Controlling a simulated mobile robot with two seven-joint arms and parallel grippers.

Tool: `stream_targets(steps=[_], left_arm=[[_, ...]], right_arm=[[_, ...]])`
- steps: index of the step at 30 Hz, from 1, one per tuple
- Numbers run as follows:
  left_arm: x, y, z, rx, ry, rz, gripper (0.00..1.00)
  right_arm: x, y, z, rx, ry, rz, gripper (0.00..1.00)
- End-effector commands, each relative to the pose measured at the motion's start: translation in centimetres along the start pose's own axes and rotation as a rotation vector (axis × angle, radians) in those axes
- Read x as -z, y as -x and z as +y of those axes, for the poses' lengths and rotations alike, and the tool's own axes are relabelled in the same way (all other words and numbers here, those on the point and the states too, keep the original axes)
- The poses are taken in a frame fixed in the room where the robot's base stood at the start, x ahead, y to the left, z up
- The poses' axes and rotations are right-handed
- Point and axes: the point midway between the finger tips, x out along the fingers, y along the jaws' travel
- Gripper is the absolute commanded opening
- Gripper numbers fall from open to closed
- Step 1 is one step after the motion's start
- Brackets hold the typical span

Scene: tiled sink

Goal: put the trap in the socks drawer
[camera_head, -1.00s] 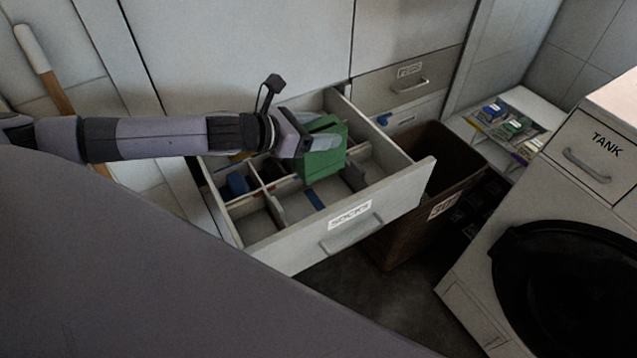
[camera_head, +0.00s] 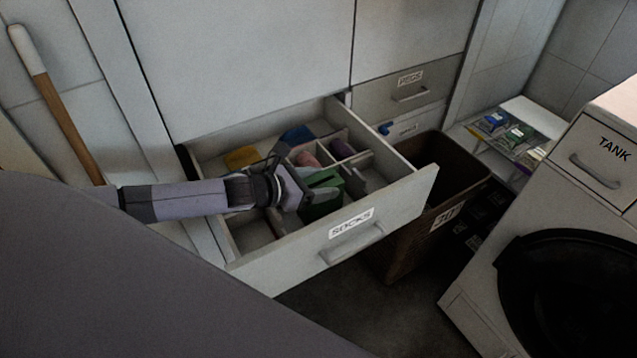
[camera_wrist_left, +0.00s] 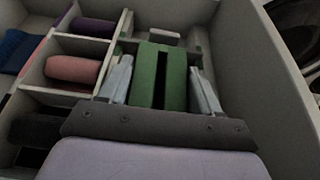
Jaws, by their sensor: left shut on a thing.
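The open socks drawer (camera_head: 245,263) is pulled out, with a SOCKS label on its front and dividers inside. The trap looks like a green box (camera_head: 322,190) with a dark slot in its top. My left gripper (camera_head: 303,192) is shut on it, and the box is down inside the drawer near the front wall. In the left wrist view the green box (camera_wrist_left: 174,75) sits between the two pale fingers (camera_wrist_left: 160,88), beside the divided compartments. I cannot tell whether its underside touches the drawer floor. My right gripper is not in view.
Rolled socks, including a pink one (camera_wrist_left: 72,70) and a purple one (camera_wrist_left: 94,27), lie in compartments beside the box. A brown bin (camera_head: 400,245) stands right of the drawer. The TANK cabinet (camera_head: 600,155) is at the right, and a wooden handle (camera_head: 62,115) leans at the left.

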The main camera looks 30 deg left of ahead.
Motion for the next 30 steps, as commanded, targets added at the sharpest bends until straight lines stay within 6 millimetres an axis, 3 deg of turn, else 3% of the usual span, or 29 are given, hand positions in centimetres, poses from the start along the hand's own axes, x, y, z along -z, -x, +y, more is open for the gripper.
stream_targets(steps=[7, 8, 9, 10, 22, 30], left_arm=[[0.3, -0.2, 0.0, 0.0, -0.001, -0.001, 0.12], [0.3, -0.1, 0.0, 0.0, 0.0, 0.0, 0.7], [0.2, -0.1, 0.0, 0.0, 0.0, 0.0, 0.83], [0.2, -0.1, 0.0, 0.0, 0.0, 0.0, 0.89], [-0.1, 0.2, 0.0, 0.0, 0.0, 0.001, 0.89], [0.2, 3.9, 0.0, 0.0, 0.001, 0.004, 0.89]], right_arm=[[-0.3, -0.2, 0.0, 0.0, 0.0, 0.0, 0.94], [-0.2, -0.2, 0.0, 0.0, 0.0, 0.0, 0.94], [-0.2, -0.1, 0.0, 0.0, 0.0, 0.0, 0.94], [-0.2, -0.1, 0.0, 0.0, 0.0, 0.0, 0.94], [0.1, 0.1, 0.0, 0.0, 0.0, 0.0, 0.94], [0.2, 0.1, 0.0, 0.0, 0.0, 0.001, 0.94]])
